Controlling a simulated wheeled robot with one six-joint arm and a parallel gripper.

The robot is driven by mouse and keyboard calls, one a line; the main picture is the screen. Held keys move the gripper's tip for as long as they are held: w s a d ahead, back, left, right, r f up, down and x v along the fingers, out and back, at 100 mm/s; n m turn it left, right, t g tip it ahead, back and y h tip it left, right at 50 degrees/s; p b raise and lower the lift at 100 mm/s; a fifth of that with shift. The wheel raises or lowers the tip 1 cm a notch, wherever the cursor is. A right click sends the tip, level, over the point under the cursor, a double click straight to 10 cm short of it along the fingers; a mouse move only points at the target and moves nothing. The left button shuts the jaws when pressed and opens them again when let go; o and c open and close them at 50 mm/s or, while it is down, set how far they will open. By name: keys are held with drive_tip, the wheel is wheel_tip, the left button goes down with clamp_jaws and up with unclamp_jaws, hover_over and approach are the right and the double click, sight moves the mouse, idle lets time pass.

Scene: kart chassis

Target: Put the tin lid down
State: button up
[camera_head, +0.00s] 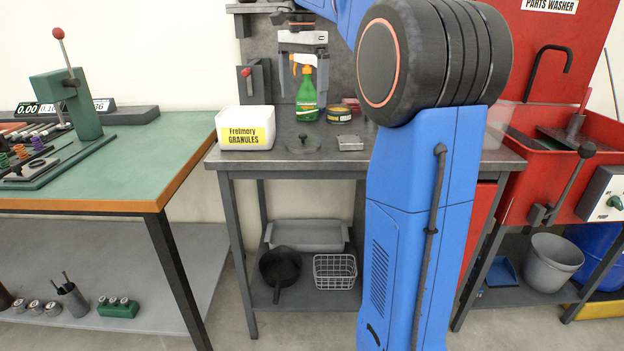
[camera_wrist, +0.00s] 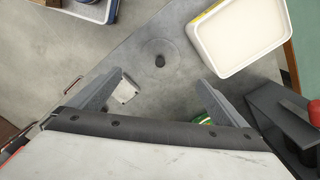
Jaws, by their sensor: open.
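A round grey lid with a dark knob, which I take to be the tin lid (camera_head: 303,147), lies flat on the grey bench top. In the wrist view the lid (camera_wrist: 160,55) shows as a faint disc beyond my fingertips, with nothing holding it. My gripper (camera_head: 303,88) hangs above the back of the bench, fingers pointing down. In the wrist view my gripper (camera_wrist: 160,78) is open, with bare bench between its fingers.
A white granules box (camera_head: 246,138) stands left of the lid. A small metal block (camera_head: 350,143) lies to its right. A green spray bottle (camera_head: 307,100) stands behind, near my fingers. A red-knobbed lever (camera_head: 248,74) is at the back left. The bench front is clear.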

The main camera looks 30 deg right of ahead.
drive_tip(key=s+a+f+n+t, duration=0.1)
drive_tip(key=s+a+f+n, duration=0.35)
drive_tip(key=s, duration=0.25)
drive_tip(key=s+a+f+n+t, duration=0.1)
drive_tip(key=s+a+f+n, duration=0.2)
drive_tip(key=s+a+f, duration=0.4)
drive_tip(key=s+a+f+n+t, duration=0.2)
drive_tip(key=s+f+n, duration=0.6)
drive_tip(key=s+f, duration=0.8)
drive_tip(key=shift+s+a+f+t, duration=0.2)
drive_tip(key=shift+a+t, duration=0.2)
drive_tip(key=shift+a, duration=0.8)
